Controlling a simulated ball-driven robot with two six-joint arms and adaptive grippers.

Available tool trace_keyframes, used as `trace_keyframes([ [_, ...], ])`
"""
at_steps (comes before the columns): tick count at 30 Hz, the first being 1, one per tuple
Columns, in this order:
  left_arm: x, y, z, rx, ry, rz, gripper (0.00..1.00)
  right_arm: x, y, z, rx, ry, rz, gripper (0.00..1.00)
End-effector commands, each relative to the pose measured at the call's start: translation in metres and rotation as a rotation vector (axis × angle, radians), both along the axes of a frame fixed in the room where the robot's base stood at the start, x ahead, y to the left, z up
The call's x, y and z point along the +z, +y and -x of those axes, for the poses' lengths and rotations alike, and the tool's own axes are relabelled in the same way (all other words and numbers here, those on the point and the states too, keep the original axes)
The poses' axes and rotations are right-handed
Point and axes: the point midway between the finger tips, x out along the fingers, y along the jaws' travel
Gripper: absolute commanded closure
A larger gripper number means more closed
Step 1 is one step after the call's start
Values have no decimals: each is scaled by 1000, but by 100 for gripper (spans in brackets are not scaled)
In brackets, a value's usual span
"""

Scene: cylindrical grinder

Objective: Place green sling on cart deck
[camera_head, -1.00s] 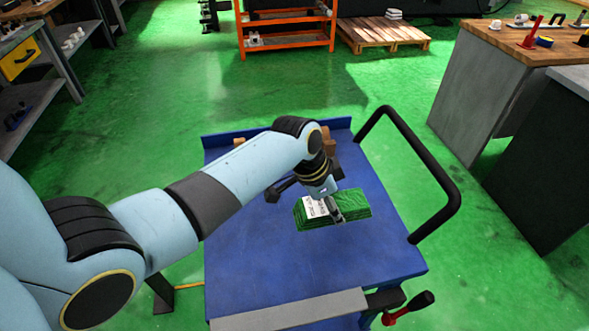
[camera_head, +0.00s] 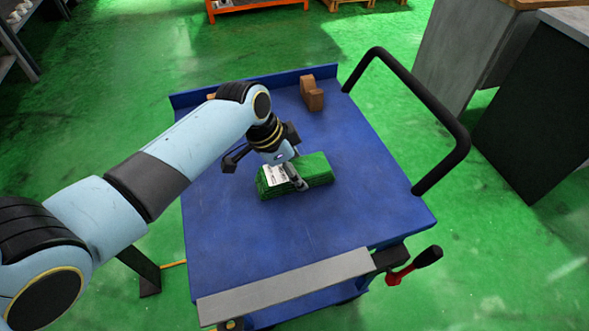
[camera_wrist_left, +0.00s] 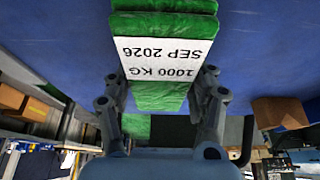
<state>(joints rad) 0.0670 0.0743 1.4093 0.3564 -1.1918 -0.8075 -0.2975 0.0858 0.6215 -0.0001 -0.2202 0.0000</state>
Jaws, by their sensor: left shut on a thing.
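The green sling (camera_head: 315,172) is a folded bundle with a white label. It is at the middle of the blue cart deck (camera_head: 370,205) in the head view. My left gripper (camera_head: 293,178) is shut across the bundle from above. In the left wrist view the sling (camera_wrist_left: 165,95) lies between the two fingers of the left gripper (camera_wrist_left: 160,108), its label reading 1000 KG, SEP 2026. The sling looks on or just above the deck; I cannot tell whether it touches. My right gripper is not in view.
A brown object (camera_head: 312,94) stands at the deck's far edge. A black push handle (camera_head: 440,115) rises on the right side. A grey plate (camera_head: 285,287) and a red-and-black crank (camera_head: 413,265) are at the near edge. The deck's right part is bare.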

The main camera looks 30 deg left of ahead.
Motion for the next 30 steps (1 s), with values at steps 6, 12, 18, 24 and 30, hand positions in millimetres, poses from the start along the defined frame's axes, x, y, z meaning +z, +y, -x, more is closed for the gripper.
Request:
trace_keyframes([
  [6,-3,0,0,0,0,0,31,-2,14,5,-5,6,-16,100],
  [12,-3,0,0,0,0,0,20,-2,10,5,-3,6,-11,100],
  [18,0,0,0,0,0,0,20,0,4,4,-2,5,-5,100],
  [24,28,8,8,-1,-3,-2,20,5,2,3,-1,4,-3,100],
  [30,70,20,21,-2,-3,-3,20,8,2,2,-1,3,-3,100],
])
